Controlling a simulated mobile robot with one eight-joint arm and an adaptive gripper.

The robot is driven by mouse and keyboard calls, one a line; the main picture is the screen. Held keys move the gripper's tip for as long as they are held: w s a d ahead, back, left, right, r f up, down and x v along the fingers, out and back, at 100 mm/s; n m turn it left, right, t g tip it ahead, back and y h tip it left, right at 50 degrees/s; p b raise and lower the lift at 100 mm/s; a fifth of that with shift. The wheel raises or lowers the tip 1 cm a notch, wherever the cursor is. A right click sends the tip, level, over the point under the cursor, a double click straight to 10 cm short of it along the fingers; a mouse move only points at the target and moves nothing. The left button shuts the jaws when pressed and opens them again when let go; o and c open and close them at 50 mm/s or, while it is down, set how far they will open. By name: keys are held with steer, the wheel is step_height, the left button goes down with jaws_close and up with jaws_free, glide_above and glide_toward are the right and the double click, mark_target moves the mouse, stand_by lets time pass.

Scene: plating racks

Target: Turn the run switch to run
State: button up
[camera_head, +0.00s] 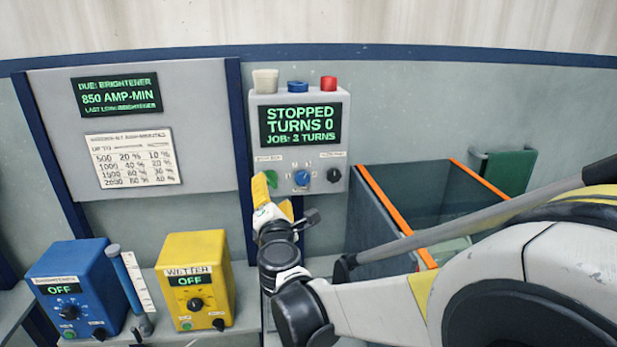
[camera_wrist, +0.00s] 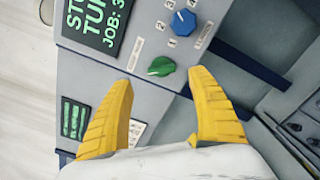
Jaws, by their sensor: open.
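A grey control box (camera_head: 257,120) on the wall has a screen (camera_head: 300,125) reading "STOPPED, TURNS 0, JOB: 3 TURNS". Below it sit a green knob (camera_head: 271,179), a blue numbered knob (camera_head: 302,178) and a black knob (camera_head: 334,175). The small labels above them are too blurred to tell which is the run switch. My gripper (camera_head: 275,196) is open and empty, close in front of the green knob and partly covering it. In the wrist view the green knob (camera_wrist: 161,66) appears just beyond and between the yellow fingertips (camera_wrist: 161,76); contact cannot be told. The blue knob (camera_wrist: 183,22) is above it.
A blue unit (camera_head: 75,265) and a yellow "WETTER" unit (camera_head: 195,245), both showing OFF, stand at lower left. An orange-edged tank (camera_head: 385,205) stands right of the box, behind my arm. White, blue and red caps (camera_head: 328,83) top the box.

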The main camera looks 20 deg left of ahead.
mark_target(271, 181)
steer(key=b+x, duration=0.1)
steer(key=x, duration=0.6)
steer(key=shift+d, duration=0.1)
steer(key=c, duration=1.2)
